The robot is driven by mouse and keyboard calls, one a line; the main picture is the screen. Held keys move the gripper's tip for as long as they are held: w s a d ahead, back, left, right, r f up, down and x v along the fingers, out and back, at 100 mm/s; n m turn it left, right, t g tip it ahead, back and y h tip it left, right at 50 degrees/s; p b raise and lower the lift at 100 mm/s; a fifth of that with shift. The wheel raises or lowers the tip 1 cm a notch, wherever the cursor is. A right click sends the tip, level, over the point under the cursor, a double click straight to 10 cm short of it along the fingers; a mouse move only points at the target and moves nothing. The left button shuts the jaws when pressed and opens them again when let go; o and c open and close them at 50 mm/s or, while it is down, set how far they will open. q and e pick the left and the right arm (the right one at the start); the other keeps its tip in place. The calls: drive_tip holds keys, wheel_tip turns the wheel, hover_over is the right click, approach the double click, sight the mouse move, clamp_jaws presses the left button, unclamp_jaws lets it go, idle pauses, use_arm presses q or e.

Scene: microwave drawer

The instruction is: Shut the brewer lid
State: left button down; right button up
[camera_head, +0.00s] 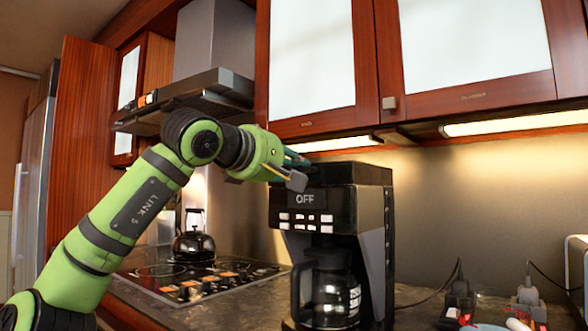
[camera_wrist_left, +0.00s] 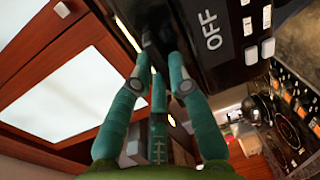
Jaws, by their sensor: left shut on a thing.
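The brewer (camera_head: 318,222) is a black and grey coffee maker on the counter, with "OFF" on its front panel. Its dark lid (camera_head: 350,173) is at the top and looks about level; I cannot tell if a gap is left under it. A glass carafe (camera_head: 327,289) stands inside it. My left gripper (camera_head: 297,168) is at the brewer's upper left front edge, its fingers shut on the lid's edge. In the left wrist view, its teal fingers (camera_wrist_left: 165,68) touch the dark top edge beside the "OFF" panel (camera_wrist_left: 208,35). The exact grip is partly hidden. My right gripper is not in view.
Wooden wall cabinets (camera_head: 468,55) hang close above the brewer. A stove (camera_head: 200,278) with a kettle (camera_head: 193,240) is to the left, under a range hood (camera_head: 185,98). Cords and small items (camera_head: 500,310) lie at the right. A toaster-like appliance (camera_head: 577,265) is at the right edge.

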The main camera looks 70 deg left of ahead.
use_arm(q)
drive_tip(key=shift+w+f, duration=0.2)
drive_tip(key=shift+f, duration=0.35)
drive_tip(key=c, duration=1.2)
unclamp_jaws()
drive_tip(key=shift+d, duration=0.1)
drive_tip(key=shift+s, duration=0.15)
drive_tip(key=shift+s+r, duration=0.1)
drive_tip(key=shift+r, duration=0.05)
drive_tip(key=v, duration=1.2)
drive_tip(key=shift+r, duration=0.2)
